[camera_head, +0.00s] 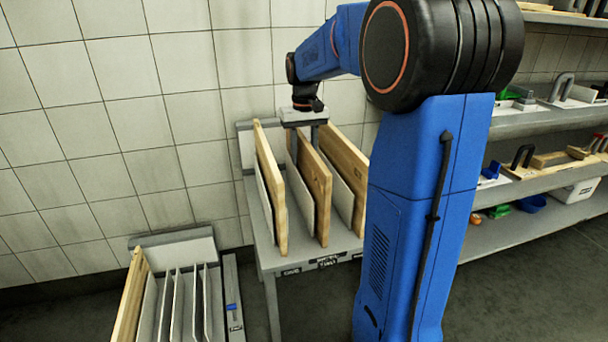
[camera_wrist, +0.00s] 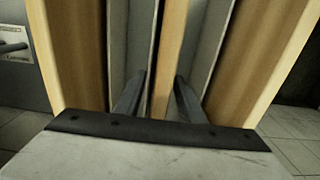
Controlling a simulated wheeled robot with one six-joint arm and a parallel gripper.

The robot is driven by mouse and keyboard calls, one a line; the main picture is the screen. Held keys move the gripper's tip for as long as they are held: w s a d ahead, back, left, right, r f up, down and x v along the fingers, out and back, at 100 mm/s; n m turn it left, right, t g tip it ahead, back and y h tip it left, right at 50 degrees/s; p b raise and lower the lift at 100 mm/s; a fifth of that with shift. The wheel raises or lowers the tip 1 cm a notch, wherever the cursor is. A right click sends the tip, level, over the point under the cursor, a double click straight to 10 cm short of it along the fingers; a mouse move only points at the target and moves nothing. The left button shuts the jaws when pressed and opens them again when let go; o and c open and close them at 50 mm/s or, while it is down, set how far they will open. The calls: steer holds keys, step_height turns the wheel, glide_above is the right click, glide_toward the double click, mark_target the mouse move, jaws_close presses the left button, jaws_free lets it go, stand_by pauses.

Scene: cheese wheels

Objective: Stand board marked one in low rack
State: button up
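Several wooden boards stand upright in the higher rack (camera_head: 269,256): a left one (camera_head: 271,185), a middle one (camera_head: 317,195) and a right one (camera_head: 346,172). I cannot read which is marked one. My gripper (camera_head: 306,130) points down over the middle board. In the wrist view my fingers (camera_wrist: 160,92) are apart, one on each side of the middle board (camera_wrist: 168,50), with a narrow gap showing. The low rack (camera_head: 178,246) stands on the floor at lower left. A wooden board (camera_head: 130,297) stands in its leftmost slot; the slots to its right look empty.
Grey dividers (camera_head: 306,180) stand between the boards of the higher rack. Small labels (camera_head: 328,262) run along its front edge. Shelves (camera_head: 540,125) with tools and bins are at the right. A tiled wall is close behind both racks.

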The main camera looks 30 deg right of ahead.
steer(key=shift+f, duration=0.9)
jaws_close()
stand_by(0.8)
